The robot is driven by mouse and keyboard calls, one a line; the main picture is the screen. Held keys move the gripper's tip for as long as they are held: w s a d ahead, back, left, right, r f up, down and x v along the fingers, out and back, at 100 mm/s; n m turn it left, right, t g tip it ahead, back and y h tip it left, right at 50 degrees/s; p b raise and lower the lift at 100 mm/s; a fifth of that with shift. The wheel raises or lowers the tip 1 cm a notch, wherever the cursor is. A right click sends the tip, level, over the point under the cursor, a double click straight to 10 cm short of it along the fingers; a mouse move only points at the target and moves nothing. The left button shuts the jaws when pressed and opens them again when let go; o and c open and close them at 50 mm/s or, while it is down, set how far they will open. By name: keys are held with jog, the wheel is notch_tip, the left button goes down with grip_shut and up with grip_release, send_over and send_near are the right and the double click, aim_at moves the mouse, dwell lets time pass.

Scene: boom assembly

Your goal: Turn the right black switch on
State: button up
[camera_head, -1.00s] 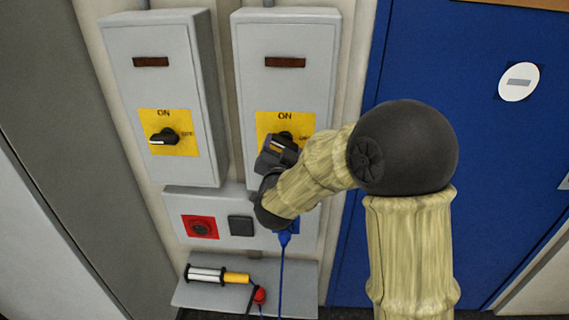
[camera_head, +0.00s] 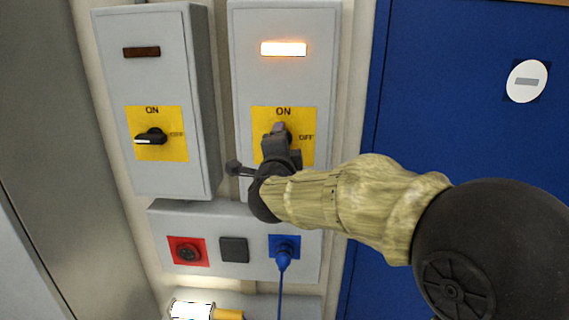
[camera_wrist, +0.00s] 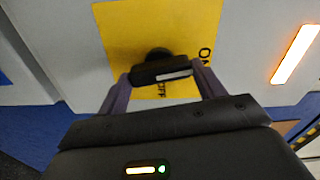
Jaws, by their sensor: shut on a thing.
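The right black switch (camera_wrist: 160,72) sits on a yellow plate (camera_head: 262,122) on the right grey box. In the wrist view it lies between my two fingers, its white mark towards the ON side. My gripper (camera_head: 281,135) is shut on the switch, and it hides most of it in the head view. The indicator (camera_head: 283,49) on the right box glows white-orange, and it also glows in the wrist view (camera_wrist: 295,54). The left black switch (camera_head: 151,137) is on the left box, its white mark pointing left. The left indicator (camera_head: 141,52) is dark.
Below the boxes, a panel holds a red socket (camera_head: 187,251), a dark square cover (camera_head: 234,250) and a blue plug (camera_head: 283,257) with a hanging cable. A lit lamp (camera_head: 192,310) lies below. A blue door (camera_head: 460,120) is on the right.

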jog(key=shift+f+m+b, duration=0.35)
jog(key=shift+m+b, duration=0.7)
jog(key=shift+m, duration=0.05)
jog(key=o, duration=0.8)
jog(key=shift+c, duration=0.2)
jog(key=shift+o, duration=1.1)
jog(key=shift+r, duration=0.15)
jog(key=shift+r, duration=0.1)
jog(key=shift+s, duration=0.2)
jog(key=s, duration=1.7)
jog(key=shift+a+b, duration=0.25)
jog(key=shift+b, duration=0.2)
